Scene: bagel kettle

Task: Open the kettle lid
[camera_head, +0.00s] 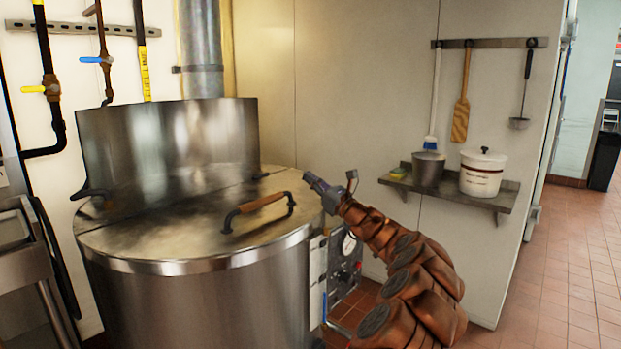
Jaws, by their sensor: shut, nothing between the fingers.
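The large steel kettle (200,305) stands at the left of the head view. Its round lid (170,240) lies flat and closed on top. The lid handle (262,203) is a dark curved bar with a wooden grip, near the lid's front right. My gripper (308,178) is shut and empty. In the picture it is just right of the handle and slightly above it, apart from it. My arm reaches in from the lower right. The fingertips are small in this view, and their exact distance from the handle is hard to tell.
A tall curved steel guard (170,148) rises behind the lid. A gauge and control box (345,262) sits at the kettle's right side. A wall shelf (455,192) holds a pot and a white bucket. Open tiled floor (565,270) lies at the right.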

